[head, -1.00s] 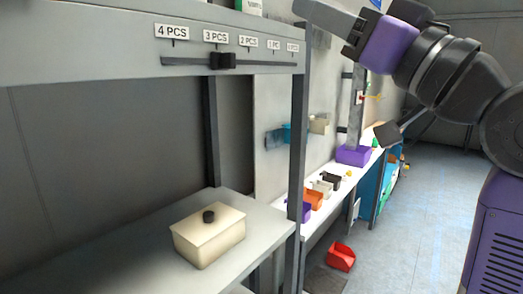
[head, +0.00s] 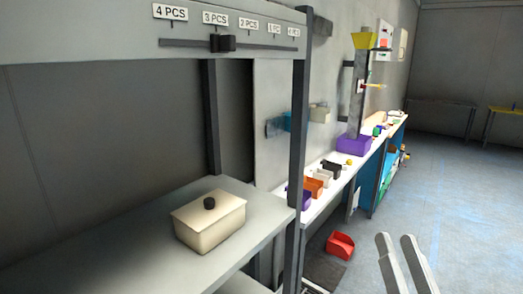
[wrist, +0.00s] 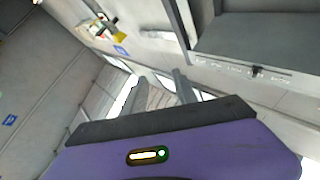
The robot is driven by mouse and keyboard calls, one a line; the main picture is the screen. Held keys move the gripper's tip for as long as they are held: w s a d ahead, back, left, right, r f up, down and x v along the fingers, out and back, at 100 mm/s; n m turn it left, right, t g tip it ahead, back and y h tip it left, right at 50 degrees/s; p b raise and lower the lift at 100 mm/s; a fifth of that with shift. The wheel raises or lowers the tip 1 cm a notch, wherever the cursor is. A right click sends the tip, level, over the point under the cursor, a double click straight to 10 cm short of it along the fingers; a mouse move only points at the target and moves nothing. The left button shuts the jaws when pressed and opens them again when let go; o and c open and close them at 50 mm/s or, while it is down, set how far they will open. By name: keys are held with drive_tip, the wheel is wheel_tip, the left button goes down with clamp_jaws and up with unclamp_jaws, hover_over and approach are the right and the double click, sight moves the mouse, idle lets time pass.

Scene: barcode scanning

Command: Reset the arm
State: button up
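My gripper (head: 395,240) shows only as two pale grey fingers at the bottom right of the head view. They have a gap between them with nothing in it, over the floor and to the right of the shelf. In the wrist view my gripper (wrist: 154,84) has a purple body, and its two fingers stand apart and empty. The rest of my arm is outside the head view.
A cream box (head: 211,228) with a black knob sits on the grey shelf (head: 130,245), under a rail labelled in PCS with a black slider (head: 223,43). A red bin (head: 341,245) lies on the floor. A white bench holds several bins. Floor at right is open.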

drive_tip(key=s+f+n+g, duration=0.1)
drive_tip(key=s+f+g, duration=0.3)
drive_tip(key=s+f, duration=0.8)
drive_tip(key=s+f+n+g, duration=0.2)
drive_tip(key=s+f+g, duration=0.2)
drive_tip(key=s+f, duration=0.8)
drive_tip(key=s, duration=0.7)
drive_tip(key=shift+s+a+f+b, duration=0.3)
drive_tip(key=shift+s+a+b, duration=0.05)
drive_tip(key=shift+a+b, duration=0.05)
idle(1.2)
